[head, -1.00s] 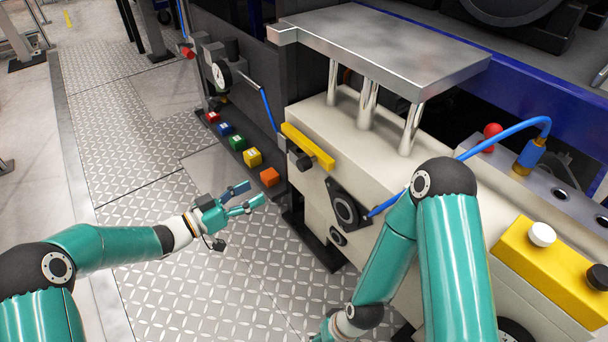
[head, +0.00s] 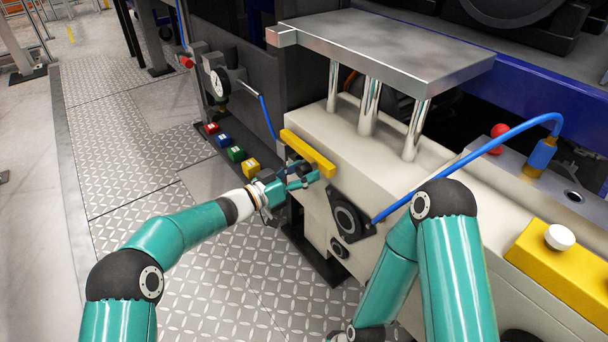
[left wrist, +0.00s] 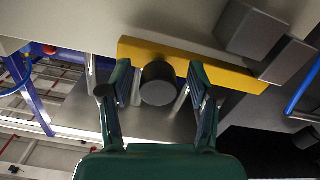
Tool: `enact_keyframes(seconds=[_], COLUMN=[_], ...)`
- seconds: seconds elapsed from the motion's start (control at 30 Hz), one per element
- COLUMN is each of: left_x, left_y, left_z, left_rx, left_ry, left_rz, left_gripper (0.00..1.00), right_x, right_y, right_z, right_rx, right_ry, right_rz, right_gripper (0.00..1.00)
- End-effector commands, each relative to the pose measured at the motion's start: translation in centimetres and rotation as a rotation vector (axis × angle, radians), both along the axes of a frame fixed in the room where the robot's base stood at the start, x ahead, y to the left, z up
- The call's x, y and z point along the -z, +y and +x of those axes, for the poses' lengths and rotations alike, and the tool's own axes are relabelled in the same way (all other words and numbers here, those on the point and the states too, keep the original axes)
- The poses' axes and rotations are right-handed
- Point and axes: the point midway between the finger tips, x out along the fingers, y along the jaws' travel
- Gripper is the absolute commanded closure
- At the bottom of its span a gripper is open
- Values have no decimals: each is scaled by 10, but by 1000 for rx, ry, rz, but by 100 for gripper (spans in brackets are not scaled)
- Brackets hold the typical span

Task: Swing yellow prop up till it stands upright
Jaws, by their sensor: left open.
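The yellow prop (head: 307,152) is a long bar on the near left edge of the cream machine. It lies along the edge, not upright. In the left wrist view the yellow prop (left wrist: 190,62) runs across the upper middle, with a dark round knob (left wrist: 158,84) in front of it. My left gripper (head: 305,175) is just below the prop in the head view. Its open fingers (left wrist: 160,80) stand either side of the knob, with gaps visible. The fingers partly hide the knob in the head view. My right arm reaches down to the bottom edge, where its gripper is cut off.
The cream machine (head: 440,205) carries a metal plate (head: 390,45) on posts. A black round flange (head: 347,218) is right of my left gripper. Colored blocks, including a yellow one (head: 251,168), line the base at left. A blue hose (head: 450,165) crosses the machine top. The tread-plate floor is clear.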

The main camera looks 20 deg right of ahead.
Motion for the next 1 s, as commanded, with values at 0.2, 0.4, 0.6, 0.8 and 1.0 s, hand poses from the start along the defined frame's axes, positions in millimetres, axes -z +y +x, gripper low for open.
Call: enact_keyframes(seconds=[0.2,0.4,0.6,0.8,1.0], left_x=[-1,-1,-1,-1,-2], left_y=[-3,-3,-2,-2,0], left_z=[1,1,1,2,3], left_rx=[0,-1,-2,-3,-7], left_ry=[-1,-1,-1,-1,3], left_rz=[-1,0,0,0,-1], left_gripper=[38,52,85,100,100], right_x=[1,1,1,1,-1], right_y=[0,0,0,0,0], right_z=[0,0,0,0,0], right_rx=[0,0,0,0,0], right_ry=[0,0,0,0,0], right_rz=[0,0,0,0,0], right_gripper=[60,60,60,60,60])
